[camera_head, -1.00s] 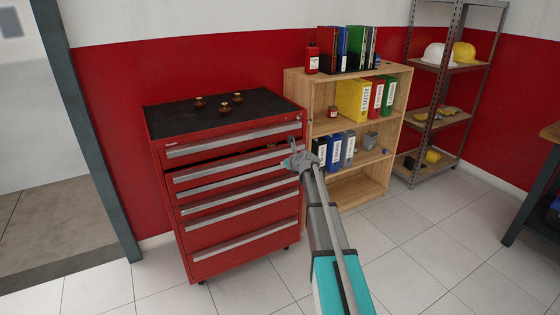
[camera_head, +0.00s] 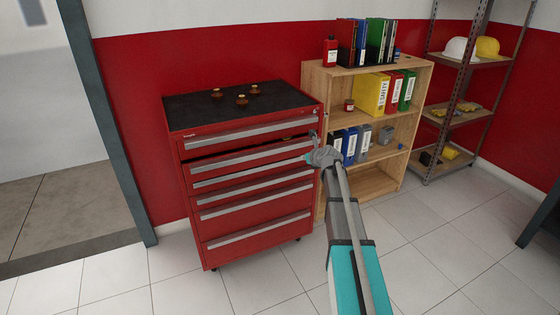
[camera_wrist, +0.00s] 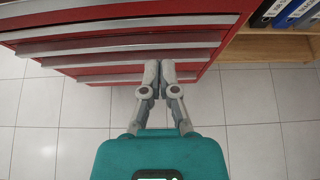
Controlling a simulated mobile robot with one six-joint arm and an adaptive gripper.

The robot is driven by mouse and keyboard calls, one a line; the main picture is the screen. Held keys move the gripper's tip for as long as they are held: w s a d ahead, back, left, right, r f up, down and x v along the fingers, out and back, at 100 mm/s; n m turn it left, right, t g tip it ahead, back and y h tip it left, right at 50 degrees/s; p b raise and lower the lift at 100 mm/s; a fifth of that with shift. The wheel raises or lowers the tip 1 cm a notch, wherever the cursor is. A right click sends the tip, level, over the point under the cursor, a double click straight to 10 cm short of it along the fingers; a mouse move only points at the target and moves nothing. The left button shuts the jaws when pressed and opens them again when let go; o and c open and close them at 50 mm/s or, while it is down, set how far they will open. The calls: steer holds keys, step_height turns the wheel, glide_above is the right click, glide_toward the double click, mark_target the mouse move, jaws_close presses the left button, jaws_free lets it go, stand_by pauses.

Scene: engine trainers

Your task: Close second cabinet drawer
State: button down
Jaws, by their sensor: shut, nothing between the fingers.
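The red cabinet (camera_head: 178,165) stands against the wall with a stack of drawers fronted by silver handles. The second drawer (camera_head: 235,160) from the top sits slightly pulled out, with a dark gap above its front under the top drawer. My gripper (camera_head: 314,158) is at the right end of the second and third drawer fronts in the head view. In the wrist view my gripper (camera_wrist: 161,66) has its two fingers together, empty, with the tips over the red drawer fronts (camera_wrist: 125,57). I cannot tell whether the tips touch a front.
A wooden shelf (camera_head: 377,185) with binders stands close on the right of the cabinet. A metal rack (camera_head: 425,178) with helmets is further right. Several small brass-coloured pieces (camera_head: 241,100) stand on the cabinet top. The tiled floor in front is clear.

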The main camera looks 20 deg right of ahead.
mark_target(231, 168)
steer(key=s+a+f+t+b, duration=0.1)
steer(key=a+b, duration=0.3)
steer(key=a, duration=0.5)
steer(key=s+a+f+t+b, duration=0.2)
steer(key=a+b, duration=0.3)
steer(key=a, duration=0.3)
steer(key=s+a+f+t+b, duration=0.2)
steer(key=a+b, duration=0.3)
steer(key=a, duration=0.4)
steer(key=shift+a+f+t+y, duration=0.3)
steer(key=shift+t+y, duration=0.1)
steer(key=w, duration=0.4)
steer(key=w+a, duration=0.1)
steer(key=w, duration=0.4)
steer(key=w+a, duration=0.1)
steer(key=w, duration=0.3)
steer(key=shift+w+a, duration=0.15)
steer(key=shift+w, duration=0.25)
